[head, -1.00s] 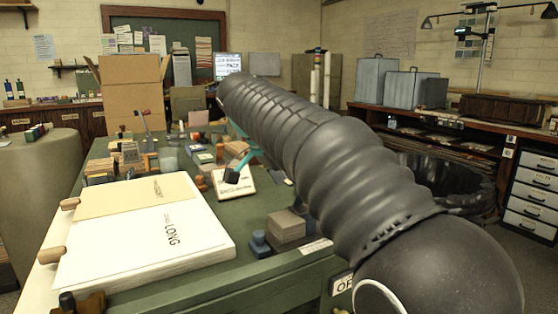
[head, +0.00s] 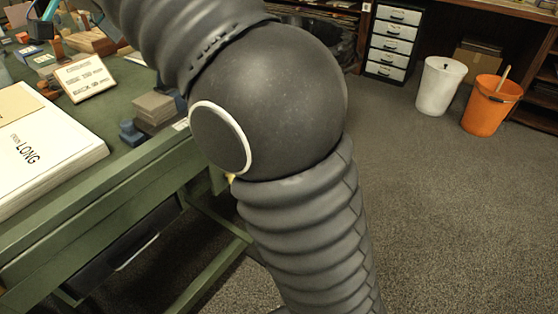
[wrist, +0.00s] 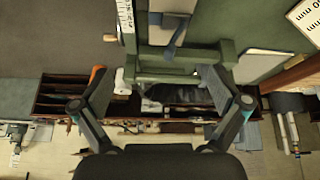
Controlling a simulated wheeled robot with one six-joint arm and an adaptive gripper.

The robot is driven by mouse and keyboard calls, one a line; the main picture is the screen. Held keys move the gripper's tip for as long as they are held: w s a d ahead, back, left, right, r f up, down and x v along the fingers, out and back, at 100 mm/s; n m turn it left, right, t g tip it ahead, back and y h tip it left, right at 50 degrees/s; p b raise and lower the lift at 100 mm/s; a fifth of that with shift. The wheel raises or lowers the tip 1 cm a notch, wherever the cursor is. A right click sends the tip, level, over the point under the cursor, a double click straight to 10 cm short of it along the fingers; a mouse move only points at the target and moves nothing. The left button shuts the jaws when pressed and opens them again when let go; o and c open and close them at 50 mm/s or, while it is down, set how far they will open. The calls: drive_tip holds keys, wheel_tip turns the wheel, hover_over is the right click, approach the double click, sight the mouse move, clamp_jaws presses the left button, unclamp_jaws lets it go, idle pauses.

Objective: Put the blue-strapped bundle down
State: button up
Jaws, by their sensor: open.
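In the wrist view my gripper (wrist: 160,88) is open, its two dark fingers wide apart with nothing visible held between them. A green frame or table edge (wrist: 185,72) and dark shelving with several items lie beyond the fingers. I cannot make out a blue-strapped bundle in either view. In the head view my dark ribbed arm covers the middle and hides part of the green table (head: 125,195). My gripper is not clearly visible there.
On the table are a paper stack marked LONG (head: 50,140), a small sign card (head: 85,78) and stacked grey blocks (head: 155,108). A white bin (head: 440,85) and an orange bucket (head: 492,103) stand right, beside drawers (head: 393,43). The carpet ahead is clear.

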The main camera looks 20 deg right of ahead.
drive_tip(key=s+d+f+n+y, duration=0.2)
drive_tip(key=s+d+f+n, duration=0.1)
drive_tip(key=s+d+f, duration=0.3)
drive_tip(key=s+d+f+n+y, duration=0.1)
drive_tip(key=s+d+f+n, duration=0.2)
drive_tip(key=s+d, duration=0.35)
drive_tip(key=s+d+f+n+t, duration=0.1)
drive_tip(key=s+d+f, duration=0.2)
drive_tip(key=s+f, duration=0.2)
drive_tip(key=s+d+f+n+t+y, duration=0.1)
drive_tip(key=s+d+f+n, duration=0.1)
drive_tip(key=s+f, duration=0.4)
wheel_tip(320, 180, down, 5)
drive_tip(key=shift+s+d+r+n+y, duration=0.2)
drive_tip(key=shift+s+d+n+y, duration=0.1)
drive_tip(key=shift+d, duration=0.4)
